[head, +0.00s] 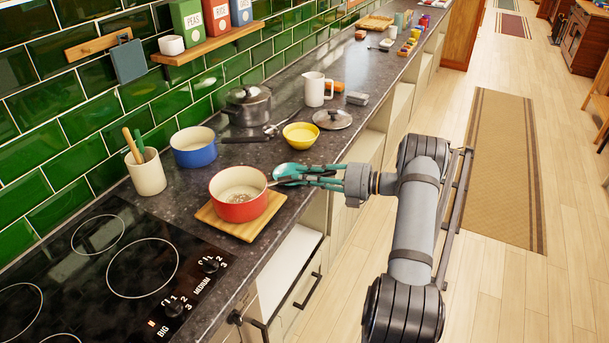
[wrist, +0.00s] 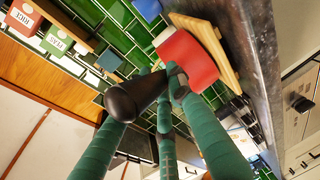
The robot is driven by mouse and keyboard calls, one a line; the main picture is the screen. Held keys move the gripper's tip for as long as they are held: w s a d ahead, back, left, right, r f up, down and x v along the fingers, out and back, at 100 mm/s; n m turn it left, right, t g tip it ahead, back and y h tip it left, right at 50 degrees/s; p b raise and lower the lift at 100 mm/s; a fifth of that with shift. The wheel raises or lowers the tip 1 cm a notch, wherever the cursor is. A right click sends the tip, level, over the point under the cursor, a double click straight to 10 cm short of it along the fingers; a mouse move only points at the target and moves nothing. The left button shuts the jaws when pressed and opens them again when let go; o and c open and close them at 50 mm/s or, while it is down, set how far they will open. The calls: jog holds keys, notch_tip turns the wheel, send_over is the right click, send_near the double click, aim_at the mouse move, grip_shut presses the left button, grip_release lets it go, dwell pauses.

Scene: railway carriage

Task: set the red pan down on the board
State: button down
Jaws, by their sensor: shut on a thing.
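The red pan (head: 240,208), pale inside, sits level over the wooden board (head: 213,221) on the dark counter beside the stove. It appears to rest on the board; I see no gap under it. In the wrist view, the red pan (wrist: 186,62) shows against the board (wrist: 222,48). My gripper (head: 285,175), with teal fingers, is to the right of the pan and shut on its handle. The dark handle (wrist: 128,97) shows between the fingers in the wrist view; in the head view the fingers hide most of it.
A blue pan (head: 194,153) stands behind, its handle pointing right. A yellow bowl (head: 300,138) and a loose lid (head: 332,119) lie farther along. A utensil crock (head: 146,172) stands by the tiles. The stove (head: 110,262) is at the front left.

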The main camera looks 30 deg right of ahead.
jog(key=shift+f, duration=0.15)
dwell(0.4)
jog(key=c, duration=1.5)
grip_release()
jog(key=shift+f, duration=0.15)
jog(key=c, duration=0.3)
jog(key=shift+c, duration=0.3)
jog(key=shift+v, duration=2.55)
